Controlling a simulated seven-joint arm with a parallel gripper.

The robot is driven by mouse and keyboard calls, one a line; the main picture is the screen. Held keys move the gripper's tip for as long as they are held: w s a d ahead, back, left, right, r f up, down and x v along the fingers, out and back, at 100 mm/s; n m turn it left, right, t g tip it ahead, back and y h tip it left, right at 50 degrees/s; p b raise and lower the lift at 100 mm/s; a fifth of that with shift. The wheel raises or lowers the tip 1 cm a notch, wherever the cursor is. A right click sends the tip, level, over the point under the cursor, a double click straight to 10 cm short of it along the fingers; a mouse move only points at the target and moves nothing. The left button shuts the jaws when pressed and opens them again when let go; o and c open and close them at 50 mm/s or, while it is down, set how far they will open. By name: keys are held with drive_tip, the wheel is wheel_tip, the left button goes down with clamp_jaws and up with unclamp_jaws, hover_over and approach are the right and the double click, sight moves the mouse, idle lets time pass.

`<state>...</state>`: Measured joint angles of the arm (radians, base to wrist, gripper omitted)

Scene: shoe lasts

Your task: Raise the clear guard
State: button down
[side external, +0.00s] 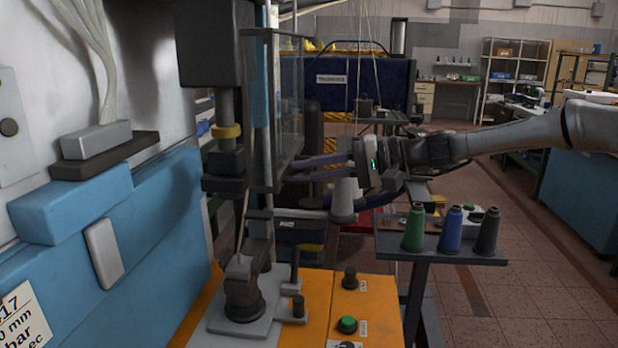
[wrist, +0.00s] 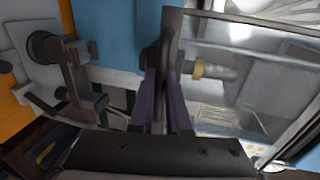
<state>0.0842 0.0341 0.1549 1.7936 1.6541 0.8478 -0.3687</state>
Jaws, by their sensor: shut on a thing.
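The clear guard (side external: 290,95) is a see-through panel in a dark frame, upright at the front of the blue machine. Its glassy pane also fills the right of the wrist view (wrist: 262,65). My gripper (side external: 292,170) reaches in from the right at the guard's lower edge. In the wrist view its purple fingers (wrist: 162,78) are shut on a dark bar at the guard's edge. The fingers hide part of the bar. The exact contact is hard to make out.
A dark press column with a yellow ring (side external: 227,131) stands left of the guard. A shoe-last-like form (side external: 243,285) sits below on a grey plate. The orange bench has a green button (side external: 347,324). A tray (side external: 440,246) with green, blue and dark thread cones stands below my arm.

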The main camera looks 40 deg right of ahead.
drive_tip(key=c, duration=0.9)
unclamp_jaws()
drive_tip(key=shift+d, duration=0.1)
drive_tip(key=v, duration=1.3)
drive_tip(key=shift+s+d, duration=0.2)
drive_tip(key=shift+s, duration=0.05)
